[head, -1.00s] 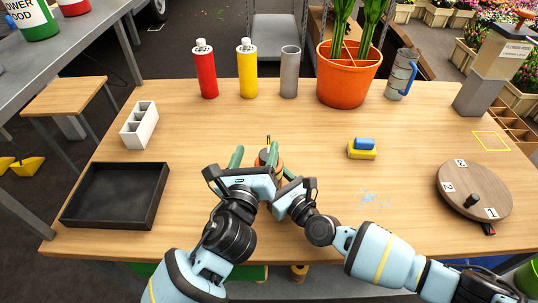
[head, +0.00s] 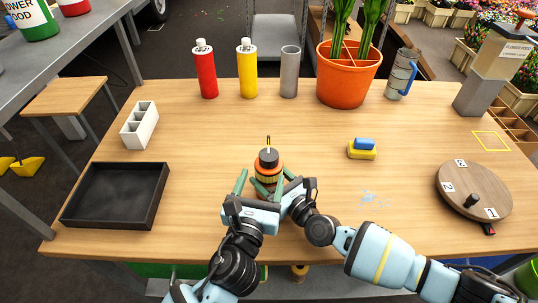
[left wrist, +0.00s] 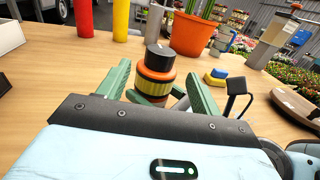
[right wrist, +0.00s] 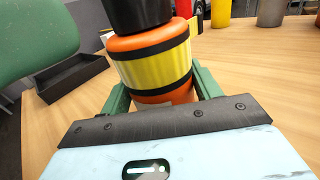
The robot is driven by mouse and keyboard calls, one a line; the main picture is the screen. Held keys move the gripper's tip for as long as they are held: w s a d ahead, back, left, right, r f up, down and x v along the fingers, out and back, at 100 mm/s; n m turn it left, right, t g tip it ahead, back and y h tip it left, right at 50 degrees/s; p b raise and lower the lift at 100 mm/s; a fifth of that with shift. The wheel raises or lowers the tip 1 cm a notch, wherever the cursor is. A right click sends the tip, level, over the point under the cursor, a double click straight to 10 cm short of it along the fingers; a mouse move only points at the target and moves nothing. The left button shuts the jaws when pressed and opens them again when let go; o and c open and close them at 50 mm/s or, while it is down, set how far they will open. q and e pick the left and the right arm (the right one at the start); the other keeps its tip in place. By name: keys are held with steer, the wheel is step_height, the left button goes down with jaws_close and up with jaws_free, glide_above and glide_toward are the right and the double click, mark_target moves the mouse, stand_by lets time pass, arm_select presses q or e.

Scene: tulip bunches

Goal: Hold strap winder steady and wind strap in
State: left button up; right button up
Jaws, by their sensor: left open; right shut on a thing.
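The strap winder (head: 268,164) is an upright orange cylinder with yellow and black bands and a black knob on top. It stands on the wooden table near the front middle. My right gripper (right wrist: 160,88) is shut on its lower body, with a green finger on each side. My left gripper (left wrist: 158,72) is open. Its fingers point toward the winder (left wrist: 157,62), one on either side in the left wrist view, and hold nothing. A thin yellow and black upright piece (head: 268,142) shows behind the knob. The winder's base is partly hidden by the grippers.
A black tray (head: 68,220) and a white divided holder (head: 130,139) lie left. Bottles and an orange pot (head: 345,92) stand at the back. A sponge (head: 362,153) and a round numbered board (head: 450,185) lie right. The table around the winder is mostly clear.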

mark_target(266, 165)
arm_select(q)
steer(key=x, duration=0.8)
steer(key=shift+w, duration=0.15)
steer(key=c, duration=1)
